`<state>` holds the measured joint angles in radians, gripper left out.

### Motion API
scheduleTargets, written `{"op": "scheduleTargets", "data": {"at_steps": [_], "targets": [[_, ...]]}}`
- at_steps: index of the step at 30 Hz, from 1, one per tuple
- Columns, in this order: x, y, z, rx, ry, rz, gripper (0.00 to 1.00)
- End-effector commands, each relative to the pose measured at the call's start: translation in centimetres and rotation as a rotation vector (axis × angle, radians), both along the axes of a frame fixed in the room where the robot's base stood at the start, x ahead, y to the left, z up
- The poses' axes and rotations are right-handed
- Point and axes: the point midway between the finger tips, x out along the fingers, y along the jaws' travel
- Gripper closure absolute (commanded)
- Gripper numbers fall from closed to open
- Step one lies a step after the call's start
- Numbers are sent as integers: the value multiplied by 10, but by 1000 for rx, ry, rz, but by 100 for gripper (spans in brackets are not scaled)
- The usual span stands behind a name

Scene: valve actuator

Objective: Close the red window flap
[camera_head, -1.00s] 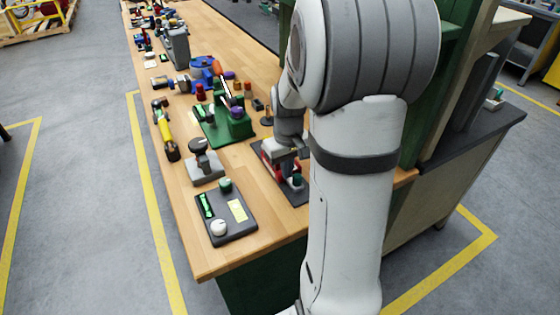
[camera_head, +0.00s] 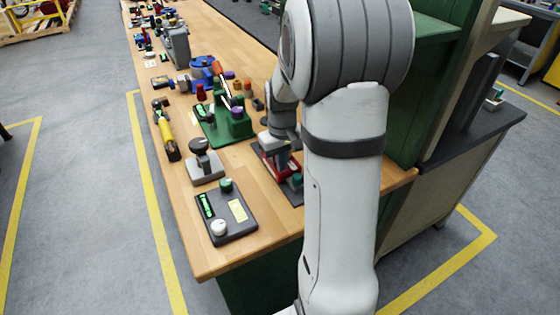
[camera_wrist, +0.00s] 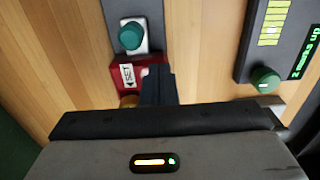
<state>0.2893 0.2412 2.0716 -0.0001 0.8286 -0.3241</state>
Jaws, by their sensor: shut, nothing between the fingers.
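A red part with a white "SET" label (camera_wrist: 126,76) shows in the wrist view, on a dark base plate. I cannot tell whether it is the window flap itself or its housing. In the head view, the red device (camera_head: 284,167) stands near the right edge of the bench, partly hidden by my arm. My gripper (camera_wrist: 158,86) is shut and empty, its fingers over or against the right part of the red piece; contact cannot be told. A green knob (camera_wrist: 131,36) on a white block stands beside the red part. A yellowish round part (camera_wrist: 129,101) is mostly hidden below.
A dark panel with a green display, a green knob and a white knob (camera_head: 219,228) lies at the front of the bench. A grey block with a black knob (camera_head: 204,164) and a green fixture (camera_head: 222,122) stand left of the device. Bare wood (camera_head: 270,215) lies between.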

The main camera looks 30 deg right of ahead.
Motion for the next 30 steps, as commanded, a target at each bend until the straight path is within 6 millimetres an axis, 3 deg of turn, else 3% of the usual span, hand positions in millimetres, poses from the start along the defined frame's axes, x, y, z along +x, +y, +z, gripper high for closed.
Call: {"op": "scheduleTargets", "data": {"at_steps": [30], "targets": [[31, 1, 0, 0, 0, 0, 100]]}}
